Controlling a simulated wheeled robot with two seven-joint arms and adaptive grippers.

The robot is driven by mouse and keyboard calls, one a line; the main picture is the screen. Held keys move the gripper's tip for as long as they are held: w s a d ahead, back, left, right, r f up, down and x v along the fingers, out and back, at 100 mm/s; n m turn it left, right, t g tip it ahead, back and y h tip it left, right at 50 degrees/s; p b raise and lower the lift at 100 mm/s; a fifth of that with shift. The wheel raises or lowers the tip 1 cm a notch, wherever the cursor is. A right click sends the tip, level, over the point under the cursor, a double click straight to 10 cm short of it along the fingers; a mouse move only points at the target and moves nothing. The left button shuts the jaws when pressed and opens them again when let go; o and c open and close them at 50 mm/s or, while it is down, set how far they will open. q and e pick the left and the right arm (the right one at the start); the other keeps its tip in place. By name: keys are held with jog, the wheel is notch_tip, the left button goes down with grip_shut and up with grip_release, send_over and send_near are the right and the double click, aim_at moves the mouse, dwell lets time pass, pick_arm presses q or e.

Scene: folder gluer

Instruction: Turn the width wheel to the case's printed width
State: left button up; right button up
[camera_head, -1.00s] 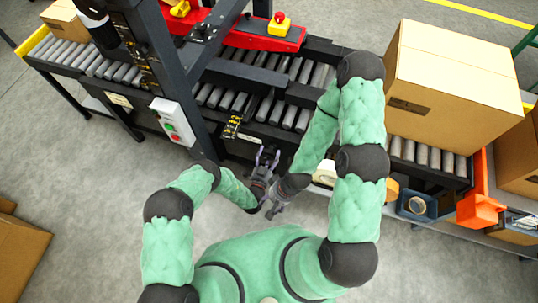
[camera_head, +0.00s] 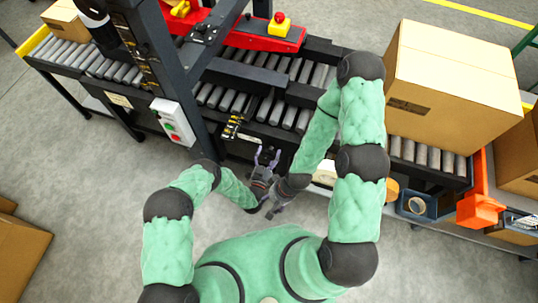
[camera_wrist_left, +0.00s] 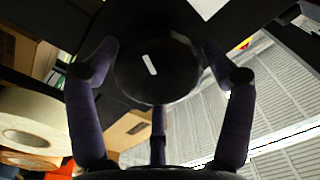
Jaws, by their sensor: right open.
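The width wheel (camera_wrist_left: 155,72), a dark round disc with a white mark, shows in the left wrist view between the spread fingers of my left gripper (camera_wrist_left: 160,50). I cannot tell whether the fingers touch its rim. In the head view my left gripper (camera_head: 267,156) is open at the machine's front, and the wheel cannot be made out there. My right gripper (camera_head: 277,208) is open, just below the left one and apart from the machine. A large cardboard case (camera_head: 450,85) stands on the rollers at right; its dark print is too small to read.
A roller conveyor (camera_head: 210,95) runs behind the grippers under a dark frame. A yellow-marked strip (camera_head: 231,127) is on its front edge. A switch box (camera_head: 173,122) with green and red buttons hangs at left.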

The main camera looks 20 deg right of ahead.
pick_arm(q)
jog(key=shift+a+f, duration=0.1)
jog(key=shift+a, duration=0.1)
jog(key=v, duration=1.1)
jog(key=shift+s, duration=0.4)
jog(key=shift+a, duration=0.1)
